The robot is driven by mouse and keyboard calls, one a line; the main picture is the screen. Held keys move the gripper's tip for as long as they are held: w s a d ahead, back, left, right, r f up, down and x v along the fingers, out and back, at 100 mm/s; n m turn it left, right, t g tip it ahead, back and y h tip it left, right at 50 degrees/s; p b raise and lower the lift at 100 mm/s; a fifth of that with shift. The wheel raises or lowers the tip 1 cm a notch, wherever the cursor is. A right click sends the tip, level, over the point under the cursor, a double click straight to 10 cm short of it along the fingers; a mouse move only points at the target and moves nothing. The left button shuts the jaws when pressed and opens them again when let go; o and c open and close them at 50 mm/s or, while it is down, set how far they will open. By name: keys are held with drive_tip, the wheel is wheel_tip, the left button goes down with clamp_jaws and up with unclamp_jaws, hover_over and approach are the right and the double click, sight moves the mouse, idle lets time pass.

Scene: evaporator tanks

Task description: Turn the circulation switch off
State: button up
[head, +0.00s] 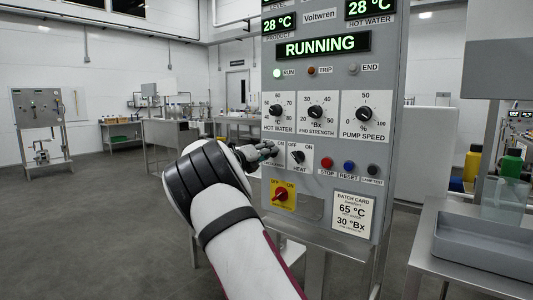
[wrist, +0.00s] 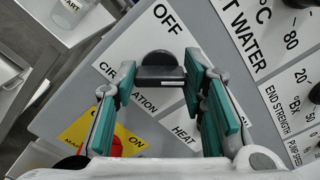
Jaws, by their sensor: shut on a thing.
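The circulation switch (wrist: 160,72) is a black knob on a white plate marked OFF and CIRCULATION on the grey control panel (head: 384,200). In the wrist view my gripper (wrist: 160,78) has one green-padded finger on each side of the knob and is shut on it. I cannot tell clearly which way the knob points. In the head view my gripper (head: 264,153) is at the panel's left edge and hides the circulation switch. The heat switch (head: 297,157) is just to its right.
The red-and-yellow main switch (head: 282,195) sits below the gripper. Red stop (head: 327,163) and blue reset (head: 349,166) buttons are to the right. The display (head: 322,45) reads RUNNING, with the green run lamp (head: 277,73) lit. A grey tray (head: 480,240) stands at right.

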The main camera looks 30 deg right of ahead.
drive_tip(key=shift+f+n+p, duration=0.15)
drive_tip(key=shift+n+p, duration=1.75)
drive_tip(key=shift+n, duration=2.35)
drive_tip(key=shift+f+n+p, duration=0.1)
drive_tip(key=shift+n+p, duration=1.8)
drive_tip(key=shift+n, duration=2.35)
drive_tip(key=o, duration=1.2)
drive_tip(key=shift+c, duration=0.2)
drive_tip(key=v, duration=1.2)
